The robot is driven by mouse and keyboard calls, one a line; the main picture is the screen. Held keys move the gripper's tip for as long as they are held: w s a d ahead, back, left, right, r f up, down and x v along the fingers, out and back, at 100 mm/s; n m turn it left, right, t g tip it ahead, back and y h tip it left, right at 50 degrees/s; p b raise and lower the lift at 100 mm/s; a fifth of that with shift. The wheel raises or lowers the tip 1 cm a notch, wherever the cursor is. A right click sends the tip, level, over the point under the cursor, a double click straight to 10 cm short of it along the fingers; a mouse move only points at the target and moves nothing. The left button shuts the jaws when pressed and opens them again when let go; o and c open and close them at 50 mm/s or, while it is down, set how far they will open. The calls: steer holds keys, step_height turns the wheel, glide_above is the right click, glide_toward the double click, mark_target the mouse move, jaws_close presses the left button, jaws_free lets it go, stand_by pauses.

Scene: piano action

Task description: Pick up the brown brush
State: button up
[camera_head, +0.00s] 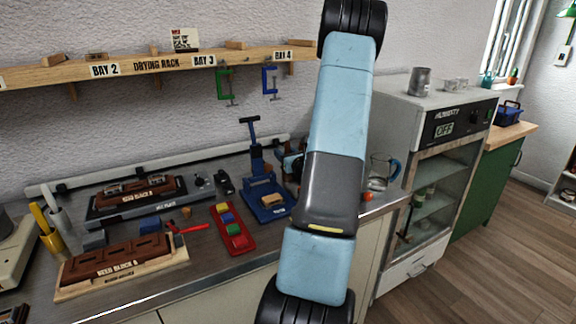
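I cannot make out a brown brush with certainty. A small brown-and-dark item (405,234) lies low inside the glass-fronted humidity cabinet (461,122) at the right, but it is too small to tell what it is. My blue-and-grey arm crosses the middle of the view from top to bottom and hides part of the bench behind it. My gripper is outside the picture.
A drying rack shelf (140,66) runs along the wall. Wooden floor at right is clear.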

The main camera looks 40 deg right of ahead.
jaws_close()
steer(key=shift+r, duration=0.1)
stand_by(0.3)
step_height(320, 180, up, 10)
stand_by(0.6)
